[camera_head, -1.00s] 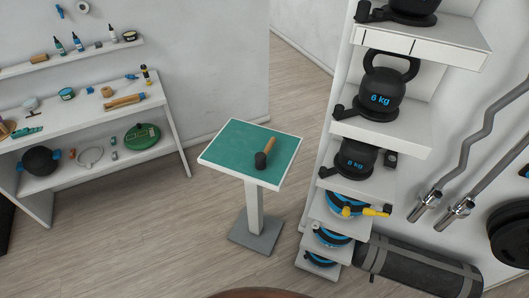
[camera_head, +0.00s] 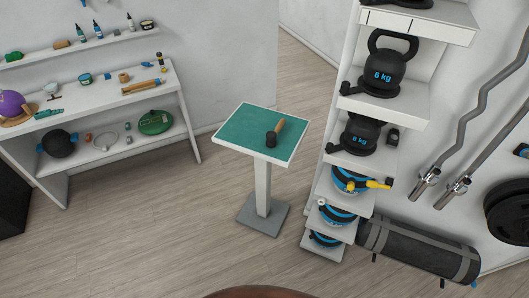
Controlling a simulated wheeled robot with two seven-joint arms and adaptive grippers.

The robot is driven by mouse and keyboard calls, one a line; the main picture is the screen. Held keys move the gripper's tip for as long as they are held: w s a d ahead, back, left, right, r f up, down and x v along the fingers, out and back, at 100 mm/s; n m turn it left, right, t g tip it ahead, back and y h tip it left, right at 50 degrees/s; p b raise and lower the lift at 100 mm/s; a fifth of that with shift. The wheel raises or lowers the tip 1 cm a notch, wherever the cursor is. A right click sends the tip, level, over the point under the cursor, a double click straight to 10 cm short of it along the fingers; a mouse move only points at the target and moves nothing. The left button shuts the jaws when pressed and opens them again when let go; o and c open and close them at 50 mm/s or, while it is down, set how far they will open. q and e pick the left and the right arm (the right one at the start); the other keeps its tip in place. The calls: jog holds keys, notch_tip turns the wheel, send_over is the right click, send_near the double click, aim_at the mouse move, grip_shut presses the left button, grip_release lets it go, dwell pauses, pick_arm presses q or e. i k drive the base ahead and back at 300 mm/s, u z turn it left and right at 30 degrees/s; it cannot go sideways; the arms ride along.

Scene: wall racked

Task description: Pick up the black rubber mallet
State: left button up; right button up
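The black rubber mallet (camera_head: 271,139) lies on the green top of a small pedestal table (camera_head: 240,131). Its black head is toward the front of the top and its light wooden handle points up and to the right. Nothing covers it. Neither of my grippers shows in the head view.
A rack with kettlebells (camera_head: 384,75) stands close to the right of the table. A white shelf unit (camera_head: 188,131) with various small items stands at the left. A rolled black mat (camera_head: 420,248) lies at the lower right. The wooden floor (camera_head: 150,240) before the table is clear.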

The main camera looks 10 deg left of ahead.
aim_at(277, 131)
jog(key=u, duration=0.05)
jog(key=k, duration=0.7)
jog(key=z, duration=0.95)
jog(key=i, duration=1.45)
jog(key=u, duration=0.2)
